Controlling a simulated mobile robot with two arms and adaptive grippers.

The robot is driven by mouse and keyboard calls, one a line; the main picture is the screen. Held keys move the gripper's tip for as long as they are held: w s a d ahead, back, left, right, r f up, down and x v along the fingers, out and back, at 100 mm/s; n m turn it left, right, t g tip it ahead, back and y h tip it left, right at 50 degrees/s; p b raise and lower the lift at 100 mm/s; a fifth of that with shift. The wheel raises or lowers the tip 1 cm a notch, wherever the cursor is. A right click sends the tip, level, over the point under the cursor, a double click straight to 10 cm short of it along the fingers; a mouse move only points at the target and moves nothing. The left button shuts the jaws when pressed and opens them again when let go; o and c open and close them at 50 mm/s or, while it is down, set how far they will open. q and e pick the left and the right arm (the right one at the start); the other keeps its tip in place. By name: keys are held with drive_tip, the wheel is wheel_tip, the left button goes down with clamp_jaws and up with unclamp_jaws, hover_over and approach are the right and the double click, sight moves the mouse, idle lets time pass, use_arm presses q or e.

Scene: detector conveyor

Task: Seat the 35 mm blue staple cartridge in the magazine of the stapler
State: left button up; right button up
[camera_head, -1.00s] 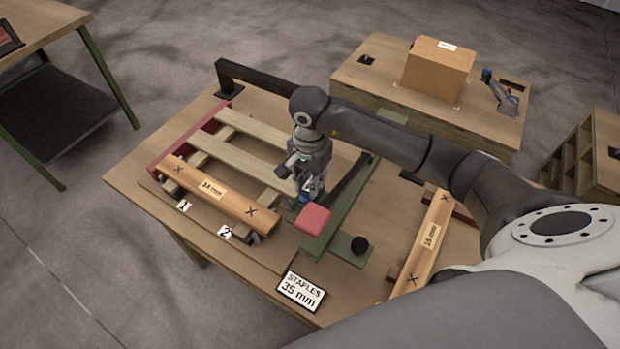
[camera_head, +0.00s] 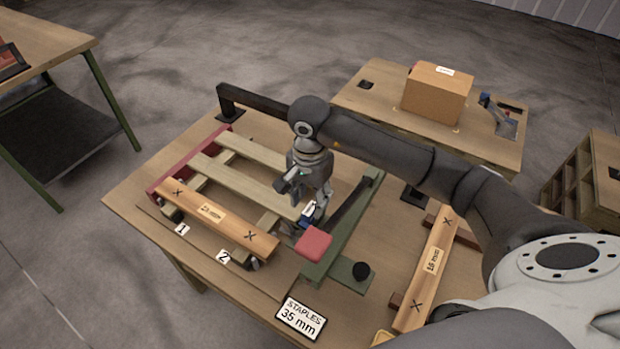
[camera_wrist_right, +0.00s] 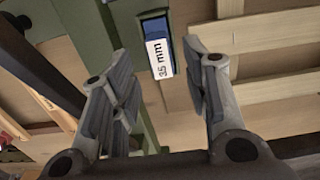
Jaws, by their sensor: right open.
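The blue staple cartridge (camera_wrist_right: 158,58) has a white label that ends in "5 mm". It lies against the green part of the stapler (camera_wrist_right: 90,25); I cannot tell how deep it sits in the magazine. In the head view the cartridge (camera_head: 308,210) shows just behind the red pad of the stapler (camera_head: 314,242). My right gripper (camera_head: 314,216) is close above it. In the wrist view the fingers of my right gripper (camera_wrist_right: 165,92) are spread wide, with the cartridge beyond the gap between them, apart from both. My left gripper is not in view.
A wooden pallet frame (camera_head: 240,182) with a front plank (camera_head: 212,215) lies left of the stapler. Another plank (camera_head: 432,262) lies right. A "STAPLES 35 mm" sign (camera_head: 301,319) stands in front. A cardboard box (camera_head: 436,95) is on a table behind.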

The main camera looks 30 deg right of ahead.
sight(309, 208)
wheel_tip(309, 208, up, 9)
drive_tip(key=b, duration=0.2)
drive_tip(key=shift+r, duration=0.2)
idle(0.4)
